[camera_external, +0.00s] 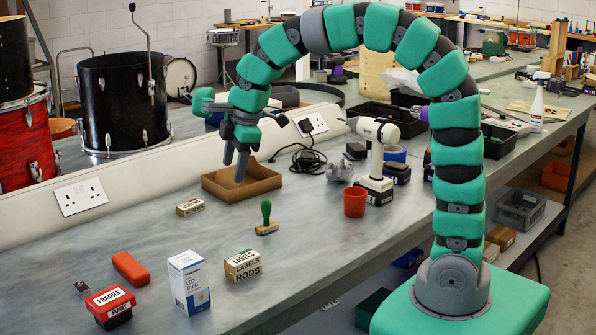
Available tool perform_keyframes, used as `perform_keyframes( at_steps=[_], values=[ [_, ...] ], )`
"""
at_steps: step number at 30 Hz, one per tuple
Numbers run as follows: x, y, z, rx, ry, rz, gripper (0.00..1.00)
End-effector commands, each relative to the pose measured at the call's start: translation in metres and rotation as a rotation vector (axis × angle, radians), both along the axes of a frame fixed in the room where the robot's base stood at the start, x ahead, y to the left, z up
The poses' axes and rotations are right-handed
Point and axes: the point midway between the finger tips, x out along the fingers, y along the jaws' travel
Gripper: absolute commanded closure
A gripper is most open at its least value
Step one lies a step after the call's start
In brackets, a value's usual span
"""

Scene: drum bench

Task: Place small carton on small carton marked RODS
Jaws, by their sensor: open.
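A small carton marked LABELS (242,258) sits on the small carton marked RODS (247,273), near the front of the bench; both look upright, and the upper one roughly covers the lower. Another small carton (190,207) lies farther back, its print too small to read. My gripper (234,171) is open and empty, its fingers pointing down over the shallow cardboard tray (243,193), behind and apart from the cartons. I cannot tell how far the fingertips are above the tray floor.
A green-handled stamp (266,220) stands behind the stacked cartons. A red cup (354,202) and white device (375,165) are to the right. Bench front right is clear.

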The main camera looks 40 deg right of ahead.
Motion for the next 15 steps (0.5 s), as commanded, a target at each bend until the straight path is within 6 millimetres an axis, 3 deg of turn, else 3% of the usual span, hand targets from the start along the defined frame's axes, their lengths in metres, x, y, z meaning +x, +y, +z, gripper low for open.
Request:
perform_keyframes(
  at_steps=[1, 3, 7, 12, 15],
  values=[
    [0.013, -0.017, 0.033, 0.055, -0.081, -0.100, 0.43],
    [0.029, -0.040, 0.076, 0.138, -0.188, -0.243, 0.43],
    [0.043, -0.086, 0.162, 0.308, -0.385, -0.489, 0.43],
    [0.034, -0.148, 0.275, 0.553, -0.631, -0.756, 0.43],
    [0.016, -0.176, 0.329, 0.681, -0.745, -0.861, 0.43]
  ],
)
